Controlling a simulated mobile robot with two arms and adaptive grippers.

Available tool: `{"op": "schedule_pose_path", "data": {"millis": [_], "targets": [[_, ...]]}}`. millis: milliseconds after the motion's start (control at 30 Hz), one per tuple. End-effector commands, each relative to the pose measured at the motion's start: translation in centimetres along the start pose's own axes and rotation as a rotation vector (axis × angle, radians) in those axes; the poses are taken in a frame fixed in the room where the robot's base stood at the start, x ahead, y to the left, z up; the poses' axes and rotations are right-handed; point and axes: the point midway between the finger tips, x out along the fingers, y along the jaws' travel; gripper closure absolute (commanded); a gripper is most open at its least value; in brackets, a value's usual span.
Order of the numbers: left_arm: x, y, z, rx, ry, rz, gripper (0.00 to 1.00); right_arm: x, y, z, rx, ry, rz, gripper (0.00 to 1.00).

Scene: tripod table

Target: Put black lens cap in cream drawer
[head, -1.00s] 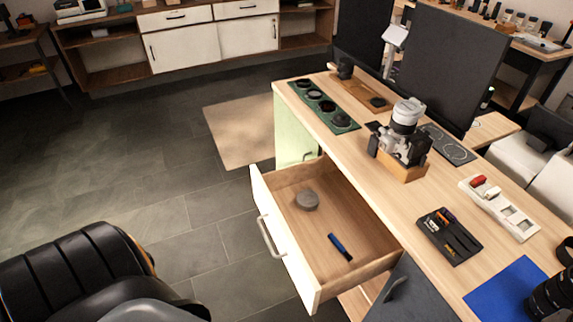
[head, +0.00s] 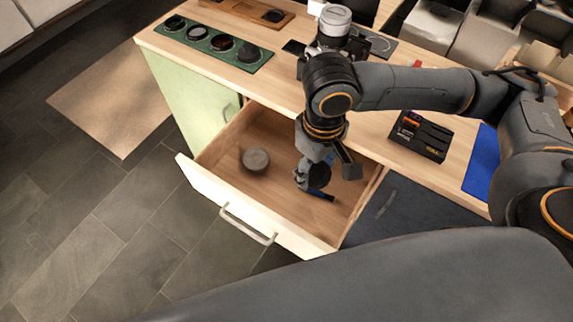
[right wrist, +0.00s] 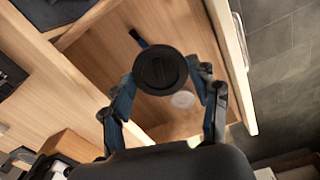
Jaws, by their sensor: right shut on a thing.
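The cream drawer (head: 205,192) is pulled open below the wooden desktop, with bare wooden floor showing inside. My right gripper (head: 322,178) points down over the drawer. It is shut on the black lens cap (right wrist: 160,71), a round black disc held between its blue-edged fingers in the right wrist view. In the head view the cap (head: 319,176) shows partly behind the fingers, over the drawer's right half; its exact height above the floor is hard to tell. My left gripper is not in view.
In the drawer lie a grey round thing (head: 256,160) on the left and a blue marker (head: 321,195) beneath the gripper. A green tray (head: 213,45) with round lens parts, a camera (head: 333,28) and a black tool tray (head: 420,135) stand on the desk.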

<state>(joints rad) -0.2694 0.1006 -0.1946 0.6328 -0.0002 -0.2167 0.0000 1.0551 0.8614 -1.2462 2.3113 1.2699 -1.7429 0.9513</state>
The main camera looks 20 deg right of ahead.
Motion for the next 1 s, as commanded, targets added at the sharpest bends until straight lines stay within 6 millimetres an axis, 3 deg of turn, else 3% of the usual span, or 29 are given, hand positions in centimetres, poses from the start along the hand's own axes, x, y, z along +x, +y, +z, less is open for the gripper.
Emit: {"op": "schedule_pose_path", "data": {"millis": [33,100,367,567,767,1000], "targets": [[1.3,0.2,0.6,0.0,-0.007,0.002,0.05,2.0,-0.8,0.6,-0.071,-0.006,-0.009,0.75],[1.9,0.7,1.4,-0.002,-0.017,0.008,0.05,3.2,-1.5,1.0,-0.157,-0.003,-0.011,0.75],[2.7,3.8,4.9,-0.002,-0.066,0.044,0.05,5.3,-2.3,1.5,-0.315,0.006,-0.014,0.75],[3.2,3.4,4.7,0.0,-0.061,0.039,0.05,7.0,-0.8,-1.9,-0.319,0.006,-0.012,0.75],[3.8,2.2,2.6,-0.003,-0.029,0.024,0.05,9.2,1.2,-6.5,-0.319,0.007,-0.012,0.75],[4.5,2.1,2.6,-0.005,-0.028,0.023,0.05,13.4,2.6,-9.6,-0.322,0.005,-0.012,0.75]]}}
